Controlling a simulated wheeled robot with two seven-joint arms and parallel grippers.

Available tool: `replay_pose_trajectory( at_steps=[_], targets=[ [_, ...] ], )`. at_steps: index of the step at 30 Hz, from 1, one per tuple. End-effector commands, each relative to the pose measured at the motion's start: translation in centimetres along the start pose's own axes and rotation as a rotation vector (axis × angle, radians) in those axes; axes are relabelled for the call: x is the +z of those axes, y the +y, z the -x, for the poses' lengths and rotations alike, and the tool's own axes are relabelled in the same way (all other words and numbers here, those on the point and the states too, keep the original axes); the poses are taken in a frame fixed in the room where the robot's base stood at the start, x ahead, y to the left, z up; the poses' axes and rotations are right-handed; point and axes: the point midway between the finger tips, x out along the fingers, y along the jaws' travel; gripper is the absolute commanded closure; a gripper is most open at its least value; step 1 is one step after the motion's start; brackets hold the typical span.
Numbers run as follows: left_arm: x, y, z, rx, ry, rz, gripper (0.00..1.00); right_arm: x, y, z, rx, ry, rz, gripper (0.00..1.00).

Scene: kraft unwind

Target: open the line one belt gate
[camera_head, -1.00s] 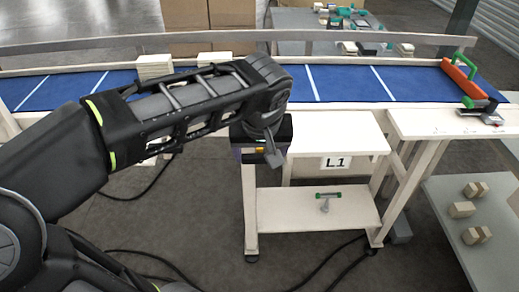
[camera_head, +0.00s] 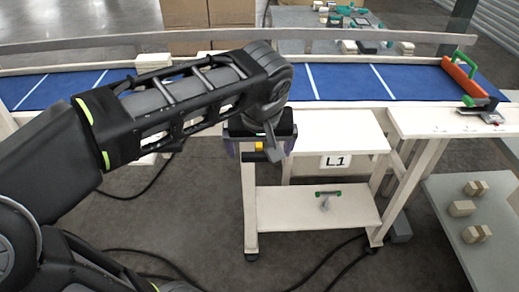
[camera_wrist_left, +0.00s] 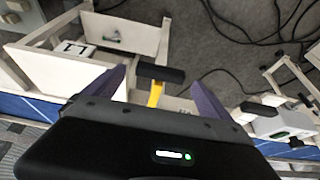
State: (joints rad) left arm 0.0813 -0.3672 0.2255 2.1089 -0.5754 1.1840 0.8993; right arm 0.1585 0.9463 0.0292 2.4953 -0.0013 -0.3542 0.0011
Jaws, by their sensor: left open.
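The blue belt (camera_head: 345,83) of the line runs across the head view. At its right end stands an orange bar (camera_head: 462,79) with green handles, upright across the belt; I take it as the belt gate. My left gripper (camera_head: 262,151) is in front of the belt, well left of the bar, pointing down beside the white L1 cart. It is open. In the left wrist view, a black handle on a yellow stem (camera_wrist_left: 155,94) shows between its purple fingers (camera_wrist_left: 156,76); I cannot tell whether they touch it. My right gripper is not in view.
The L1 cart (camera_head: 325,134) has a lower shelf with a green-topped tool (camera_head: 327,197). A grey table (camera_head: 470,220) with several tan blocks stands at the right. Pale stacks (camera_head: 154,62) stand at the belt's far edge. Cables lie on the floor.

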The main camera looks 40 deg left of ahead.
Motion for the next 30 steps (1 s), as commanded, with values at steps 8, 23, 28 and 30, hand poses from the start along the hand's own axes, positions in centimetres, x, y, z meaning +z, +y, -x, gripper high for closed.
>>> replay_pose_trajectory(
  at_steps=[8,23,28,30],
  targets=[
    [-0.1,0.0,4.5,0.003,0.004,0.0,0.05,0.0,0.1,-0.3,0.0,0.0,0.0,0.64],
    [0.0,0.0,6.2,0.0,0.0,-0.001,0.05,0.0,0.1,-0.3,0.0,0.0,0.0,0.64],
    [0.0,0.0,6.2,0.0,0.0,-0.001,0.05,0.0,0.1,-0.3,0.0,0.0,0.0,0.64],
    [0.0,0.0,6.2,0.0,0.001,-0.001,0.05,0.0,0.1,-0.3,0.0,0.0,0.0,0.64]
  ],
)
